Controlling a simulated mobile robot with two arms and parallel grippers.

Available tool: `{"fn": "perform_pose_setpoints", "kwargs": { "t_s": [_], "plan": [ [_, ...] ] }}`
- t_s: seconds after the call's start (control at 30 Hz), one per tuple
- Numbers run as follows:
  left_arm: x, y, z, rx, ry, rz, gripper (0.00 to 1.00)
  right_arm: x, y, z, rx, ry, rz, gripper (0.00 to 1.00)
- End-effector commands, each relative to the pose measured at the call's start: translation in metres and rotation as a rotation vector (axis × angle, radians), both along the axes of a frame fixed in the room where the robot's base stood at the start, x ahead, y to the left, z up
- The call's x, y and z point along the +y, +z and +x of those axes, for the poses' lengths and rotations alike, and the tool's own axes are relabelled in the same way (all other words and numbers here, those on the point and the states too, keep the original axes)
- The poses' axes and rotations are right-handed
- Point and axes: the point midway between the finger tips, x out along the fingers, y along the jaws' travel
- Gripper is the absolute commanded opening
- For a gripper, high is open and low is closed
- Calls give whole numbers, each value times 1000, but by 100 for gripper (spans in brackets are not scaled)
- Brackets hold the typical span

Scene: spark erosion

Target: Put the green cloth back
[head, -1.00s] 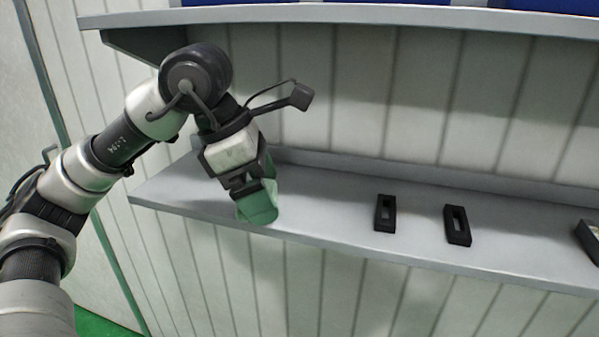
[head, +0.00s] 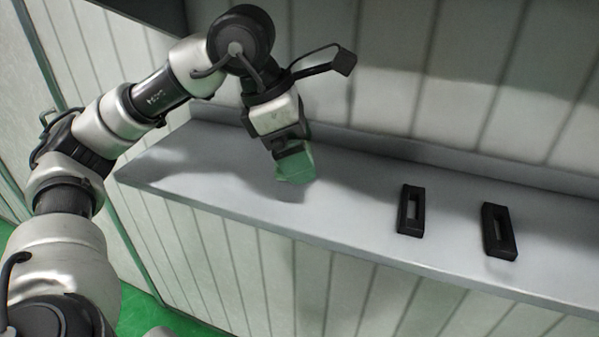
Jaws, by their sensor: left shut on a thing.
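The green cloth (head: 297,167) is a small folded piece at the tip of my left gripper (head: 292,150). The left gripper is shut on it and points down over the left part of the grey shelf (head: 190,180). The cloth's lower end is close above the shelf or touching it; I cannot tell which. The upper part of the cloth is hidden by the gripper fingers. My right gripper is not in view.
A panelled wall (head: 420,80) rises behind.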

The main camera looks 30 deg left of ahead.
Motion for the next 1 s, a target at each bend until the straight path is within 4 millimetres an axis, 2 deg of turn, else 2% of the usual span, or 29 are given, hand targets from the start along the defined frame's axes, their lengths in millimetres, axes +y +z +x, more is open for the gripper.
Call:
{"fn": "perform_pose_setpoints", "kwargs": {
  "t_s": [0.1,0.23,0.5,0.7,0.73,0.77,1.0],
  "plan": [
    [-1,-24,0,3,3,2,71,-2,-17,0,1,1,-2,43],
    [-3,-44,-2,2,6,1,71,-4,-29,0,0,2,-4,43],
    [-4,-44,-2,1,10,-1,71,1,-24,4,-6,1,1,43],
    [-5,-50,-2,1,9,-1,71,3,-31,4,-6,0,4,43],
    [-4,-48,-2,1,9,0,94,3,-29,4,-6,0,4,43],
    [-4,-47,-2,1,9,0,99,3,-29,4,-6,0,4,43],
    [-4,-46,-2,1,9,0,100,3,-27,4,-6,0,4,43]
  ]
}}
